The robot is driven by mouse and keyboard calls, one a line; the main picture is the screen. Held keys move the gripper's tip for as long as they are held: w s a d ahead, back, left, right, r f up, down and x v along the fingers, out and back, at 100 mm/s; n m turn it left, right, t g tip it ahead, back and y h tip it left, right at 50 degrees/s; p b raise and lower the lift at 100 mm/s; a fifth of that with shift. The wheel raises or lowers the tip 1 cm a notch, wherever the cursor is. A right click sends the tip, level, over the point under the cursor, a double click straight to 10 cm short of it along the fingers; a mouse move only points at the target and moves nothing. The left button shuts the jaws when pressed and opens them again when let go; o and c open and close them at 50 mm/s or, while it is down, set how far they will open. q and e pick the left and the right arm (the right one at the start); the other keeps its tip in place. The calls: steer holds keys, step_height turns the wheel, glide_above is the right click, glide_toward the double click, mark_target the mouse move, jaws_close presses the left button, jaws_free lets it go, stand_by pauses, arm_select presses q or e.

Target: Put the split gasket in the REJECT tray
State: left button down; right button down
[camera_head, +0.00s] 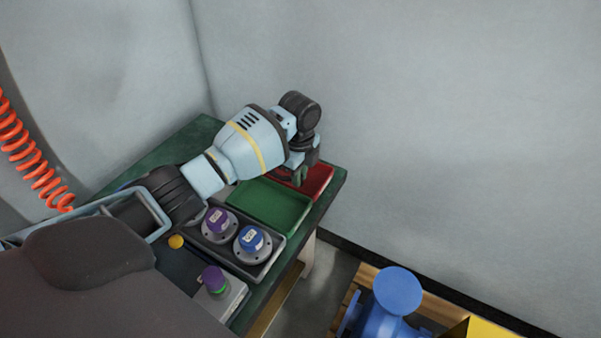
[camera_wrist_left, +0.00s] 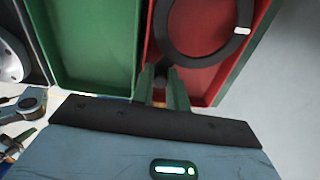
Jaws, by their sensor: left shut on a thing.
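The gasket is a dark ring (camera_wrist_left: 205,61) with a small white patch on its right side, seen in the left wrist view. I cannot tell whether that patch is the split. My left gripper (camera_head: 299,175) is at the red tray (camera_head: 319,182), at the far right end of the bench. In the left wrist view its fingertips (camera_wrist_left: 165,82) are shut on the near edge of the ring, which lies over the red tray (camera_wrist_left: 205,85). I cannot tell whether the ring touches the tray floor. My right gripper is not in view.
An empty green tray (camera_head: 262,207) adjoins the red one. A dark tray (camera_head: 267,255) holds a purple-topped part (camera_head: 217,219) and a blue-topped part (camera_head: 252,239). A wall stands behind the bench. A blue pump-like object (camera_head: 390,310) is off the bench at lower right.

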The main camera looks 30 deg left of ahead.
arm_select(q)
steer(key=shift+s+f, duration=0.1)
steer(key=shift+f, duration=0.15)
steer(key=shift+f, duration=0.1)
steer(key=c, duration=1.3)
jaws_free()
steer(key=shift+f, duration=0.2)
steer(key=shift+s, duration=0.1)
steer(key=r, duration=0.2)
steer(key=r+p, duration=0.1)
steer(key=r, duration=0.4)
steer(key=shift+w+r, duration=0.25)
steer(key=shift+w, duration=0.1)
steer(key=shift+r, duration=0.7)
